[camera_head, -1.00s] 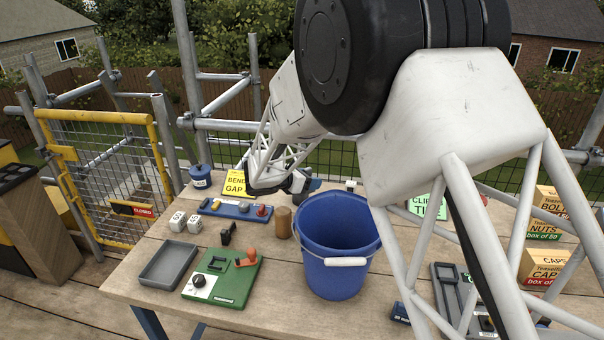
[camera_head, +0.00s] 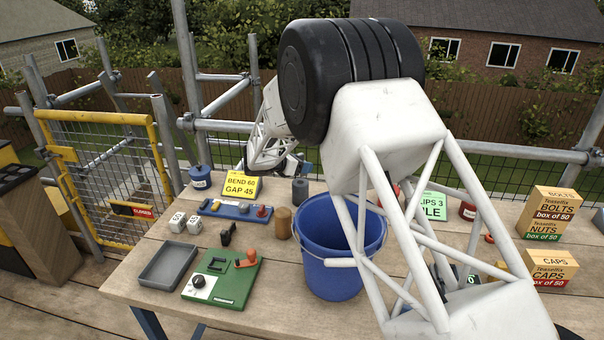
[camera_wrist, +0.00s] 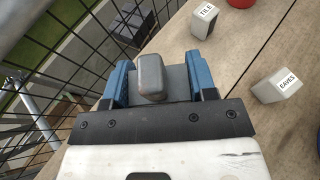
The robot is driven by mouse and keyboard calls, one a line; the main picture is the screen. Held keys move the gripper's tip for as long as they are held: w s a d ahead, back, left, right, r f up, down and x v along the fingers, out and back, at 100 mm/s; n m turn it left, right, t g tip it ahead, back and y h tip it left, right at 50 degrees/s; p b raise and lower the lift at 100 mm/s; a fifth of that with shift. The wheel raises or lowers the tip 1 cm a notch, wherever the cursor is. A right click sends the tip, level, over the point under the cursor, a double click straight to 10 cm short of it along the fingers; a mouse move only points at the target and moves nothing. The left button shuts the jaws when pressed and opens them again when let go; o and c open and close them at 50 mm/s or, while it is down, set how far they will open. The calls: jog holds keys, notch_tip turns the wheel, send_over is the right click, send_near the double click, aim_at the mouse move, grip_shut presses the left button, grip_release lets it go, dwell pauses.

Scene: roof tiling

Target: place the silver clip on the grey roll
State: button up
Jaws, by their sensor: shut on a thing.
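My gripper (camera_wrist: 157,85) has blue fingers in the wrist view, closed on a small silver-grey piece with a rounded top, which looks like the silver clip (camera_wrist: 151,75). A wider grey part shows beside it between the fingers. In the head view my gripper (camera_head: 301,168) is near the far edge of the table, partly hidden by my arm, and the clip cannot be made out. A dark grey upright cylinder, probably the grey roll (camera_head: 300,191), stands on the table just below it. I cannot tell whether they touch.
A blue bucket (camera_head: 330,276) stands in front, with a brown cylinder (camera_head: 281,222) to its left. A yellow sign (camera_head: 240,185) is left of the grey cylinder. White blocks marked TILE (camera_wrist: 204,21) and EAVES (camera_wrist: 277,86) show in the wrist view. Fencing borders the far side.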

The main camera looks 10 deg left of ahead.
aim_at(302, 181)
dwell(0.3)
jog(key=shift+f, duration=1.75)
jog(key=o, duration=0.9)
jog(key=shift+f, duration=0.15)
jog(key=shift+r, duration=0.2)
jog(key=v, duration=1.2)
jog(key=shift+d+r, duration=0.1)
jog(key=shift+d, duration=0.05)
